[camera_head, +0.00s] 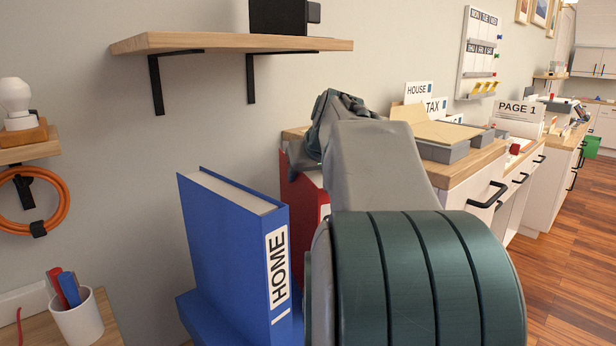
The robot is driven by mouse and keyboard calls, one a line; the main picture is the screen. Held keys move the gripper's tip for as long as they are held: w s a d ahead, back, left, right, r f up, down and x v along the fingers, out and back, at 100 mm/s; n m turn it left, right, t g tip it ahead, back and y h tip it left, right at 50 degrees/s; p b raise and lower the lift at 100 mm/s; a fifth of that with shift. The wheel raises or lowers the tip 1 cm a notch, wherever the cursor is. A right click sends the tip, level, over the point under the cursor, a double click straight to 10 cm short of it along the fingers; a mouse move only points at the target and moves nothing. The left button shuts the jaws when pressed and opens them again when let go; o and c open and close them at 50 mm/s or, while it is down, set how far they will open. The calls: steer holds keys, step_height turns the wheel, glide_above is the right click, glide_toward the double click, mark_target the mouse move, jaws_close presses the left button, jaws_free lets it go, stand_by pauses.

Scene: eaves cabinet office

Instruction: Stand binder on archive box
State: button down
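A blue binder (232,234) with a white HOME label stands upright at the lower middle left, its white pages showing along the top. Under it is a blue block-like thing (196,318), cut off by the bottom edge; I cannot tell whether it is the archive box. A red binder-like thing (295,203) stands behind and to the right, mostly hidden by my arm. My arm fills the middle and lower right. No gripper fingers show, and my arm may hide them. I cannot tell whether anything is held.
A wall shelf (190,42) with black brackets hangs above the blue binder. A counter (470,168) with trays and cards stands behind my arm. A small desk (106,325) with a pen cup (78,320) is at lower left. Wooden floor (570,240) is open at right.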

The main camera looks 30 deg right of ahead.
steer(key=c, duration=0.6)
jaws_free()
steer(key=p+v, duration=0.2)
steer(key=v, duration=1)
steer(key=shift+s+d+r+p, duration=0.1)
steer(key=shift+p, duration=0.2)
